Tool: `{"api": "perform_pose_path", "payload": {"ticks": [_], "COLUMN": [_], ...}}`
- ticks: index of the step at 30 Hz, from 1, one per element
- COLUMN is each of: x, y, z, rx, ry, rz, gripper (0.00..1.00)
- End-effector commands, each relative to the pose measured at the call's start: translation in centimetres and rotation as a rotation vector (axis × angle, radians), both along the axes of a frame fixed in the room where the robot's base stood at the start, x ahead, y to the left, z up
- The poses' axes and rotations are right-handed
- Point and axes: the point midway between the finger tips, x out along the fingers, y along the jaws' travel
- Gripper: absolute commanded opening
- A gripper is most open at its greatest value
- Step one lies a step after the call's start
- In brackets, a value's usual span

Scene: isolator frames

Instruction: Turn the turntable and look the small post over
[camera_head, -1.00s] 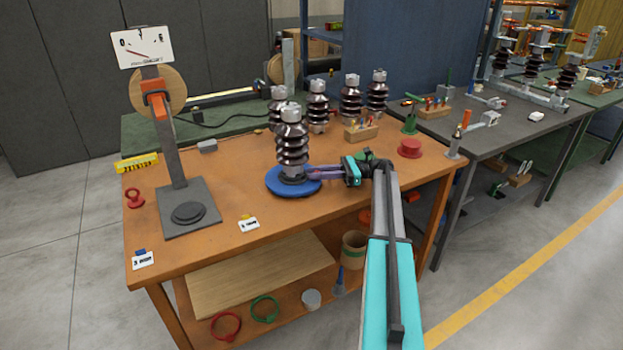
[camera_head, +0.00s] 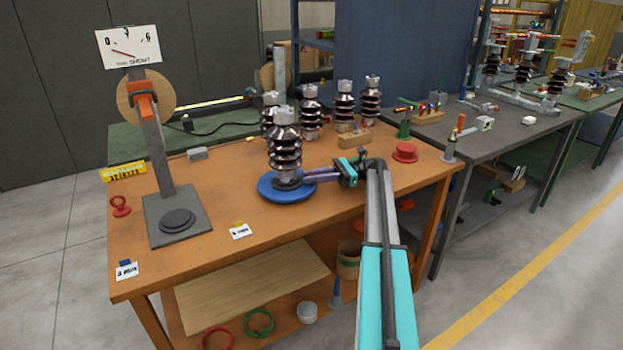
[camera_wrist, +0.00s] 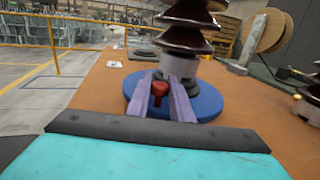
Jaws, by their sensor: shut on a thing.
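The turntable (camera_head: 272,191) is a blue disc on the orange-brown bench, also in the wrist view (camera_wrist: 207,104). The small post (camera_head: 285,150), a dark brown ribbed insulator with a grey cap and grey base, stands upright on it. In the wrist view its lower part (camera_wrist: 185,40) shows and its top is cut off. My gripper (camera_head: 306,178) reaches the turntable's right side. In the wrist view its purple fingers (camera_wrist: 162,98) are on either side of a red knob (camera_wrist: 159,86) at the disc's near edge, in front of the post's base. The post's far side is hidden.
Several similar posts (camera_head: 310,112) stand behind on the bench. A dial gauge stand (camera_head: 158,150) is at the left. The bench front is mostly clear, with small cards.

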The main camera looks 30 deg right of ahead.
Motion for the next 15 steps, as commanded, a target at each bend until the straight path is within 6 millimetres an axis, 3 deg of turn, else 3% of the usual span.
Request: {"api": "perform_pose_path", "payload": {"ticks": [4,5,8,14,15], "x": [-0.30,-0.29,-0.24,-0.09,-0.07], "y": [-0.28,-0.27,-0.23,-0.04,-0.02], "z": [-0.13,-0.13,-0.11,-0.06,-0.05], "rx": [0.000,0.000,0.000,0.000,0.000], "ry": [0.003,0.003,0.002,0.001,0.001], "rz": [0.000,0.000,0.000,0.001,0.001], "gripper": [0.00,0.21,0.37,0.37,0.32]}}
